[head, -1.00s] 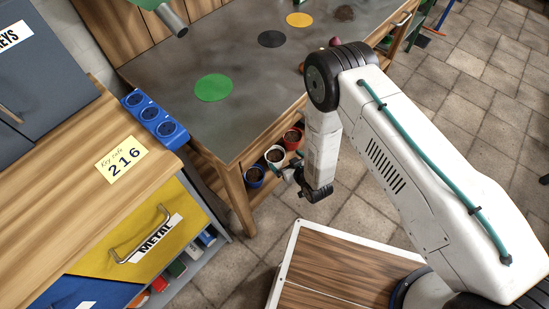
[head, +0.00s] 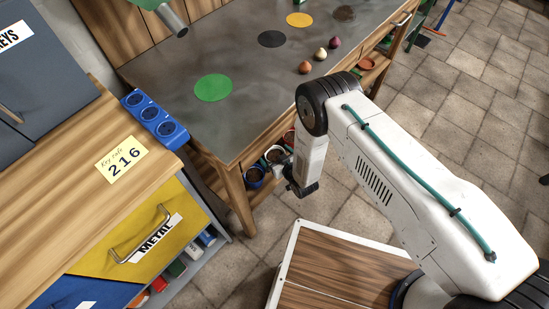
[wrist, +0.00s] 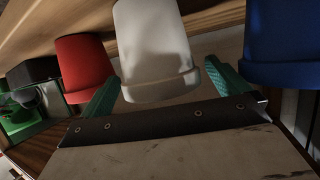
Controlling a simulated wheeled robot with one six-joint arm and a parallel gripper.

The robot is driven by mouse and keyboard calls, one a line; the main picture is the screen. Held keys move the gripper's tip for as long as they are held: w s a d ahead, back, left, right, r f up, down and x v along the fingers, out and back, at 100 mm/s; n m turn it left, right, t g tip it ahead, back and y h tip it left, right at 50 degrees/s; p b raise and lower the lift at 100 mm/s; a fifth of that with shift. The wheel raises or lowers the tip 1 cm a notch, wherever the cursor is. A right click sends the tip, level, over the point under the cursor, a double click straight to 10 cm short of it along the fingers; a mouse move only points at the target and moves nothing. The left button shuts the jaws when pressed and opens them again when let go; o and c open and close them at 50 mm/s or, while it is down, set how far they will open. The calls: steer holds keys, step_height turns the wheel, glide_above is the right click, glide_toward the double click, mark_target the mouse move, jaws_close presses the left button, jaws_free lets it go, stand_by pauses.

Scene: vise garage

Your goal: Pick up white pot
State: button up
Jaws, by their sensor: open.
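The white pot (head: 275,154) stands on the low shelf under the metal-topped bench, between a blue pot (head: 254,176) and a red pot (head: 290,137). In the wrist view the white pot (wrist: 154,50) is in the middle, with its rim towards my gripper. My gripper (wrist: 165,92) is open, its green fingers one on each side of the white pot's rim. I cannot tell whether either finger touches it. In the head view my gripper (head: 284,168) is at the shelf front, partly covering the pots.
The red pot (wrist: 84,68) and blue pot (wrist: 280,45) stand close beside the fingers in the wrist view. The bench top (head: 245,60) is above the shelf and holds several onion-like bulbs (head: 320,54) and coloured discs. A wooden bench leg (head: 240,200) stands left of the pots.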

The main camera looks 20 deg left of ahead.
steer(key=shift+c, duration=0.3)
steer(key=c, duration=1.1)
steer(key=shift+o, duration=0.2)
